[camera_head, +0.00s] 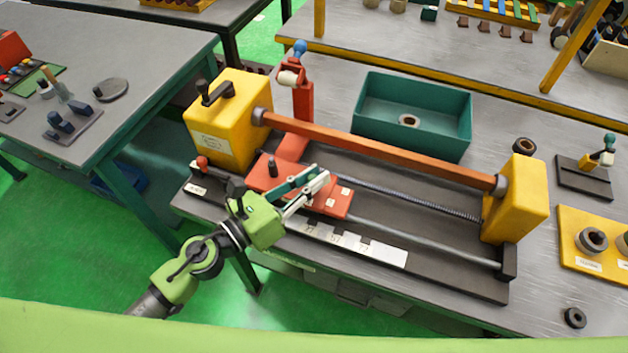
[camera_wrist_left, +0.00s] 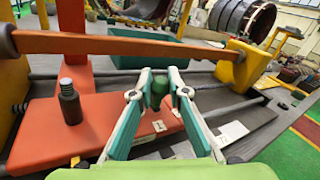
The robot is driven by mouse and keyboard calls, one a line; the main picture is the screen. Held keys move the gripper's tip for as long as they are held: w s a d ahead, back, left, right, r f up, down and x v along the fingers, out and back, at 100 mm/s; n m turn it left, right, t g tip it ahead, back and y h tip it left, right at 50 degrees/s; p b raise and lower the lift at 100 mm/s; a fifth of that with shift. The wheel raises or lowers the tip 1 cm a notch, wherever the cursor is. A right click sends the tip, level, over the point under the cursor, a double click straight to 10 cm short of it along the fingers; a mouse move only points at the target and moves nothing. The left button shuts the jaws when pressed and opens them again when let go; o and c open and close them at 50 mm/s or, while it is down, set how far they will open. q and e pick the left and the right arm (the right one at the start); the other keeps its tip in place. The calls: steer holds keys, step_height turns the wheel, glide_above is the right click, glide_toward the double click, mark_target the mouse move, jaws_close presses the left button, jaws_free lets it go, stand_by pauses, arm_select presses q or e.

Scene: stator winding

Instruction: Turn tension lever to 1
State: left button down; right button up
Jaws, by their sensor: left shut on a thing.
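The tension lever shows in the left wrist view as a dark green knob (camera_wrist_left: 157,88) on the red carriage (camera_wrist_left: 40,132). My left gripper (camera_wrist_left: 160,76) has its two fingers on either side of this knob and is shut on it. In the head view the left gripper (camera_head: 319,179) reaches over the red carriage (camera_head: 338,207) and hides the knob. Small white labels (camera_wrist_left: 158,126) lie on the carriage near the knob; their marks are too small to read surely. My right gripper is not in view.
An orange bar (camera_head: 380,149) runs above the carriage between a yellow housing (camera_head: 222,135) and a yellow end block (camera_head: 516,200). A dark threaded post (camera_wrist_left: 68,103) stands on the carriage. A teal bin (camera_head: 440,104) stands behind, and a white scale strip (camera_head: 350,242) lies in front.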

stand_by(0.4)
arm_select(q)
steer(key=c, duration=1.9)
jaws_free()
steer(key=v, duration=1.2)
steer(key=shift+a, duration=0.1)
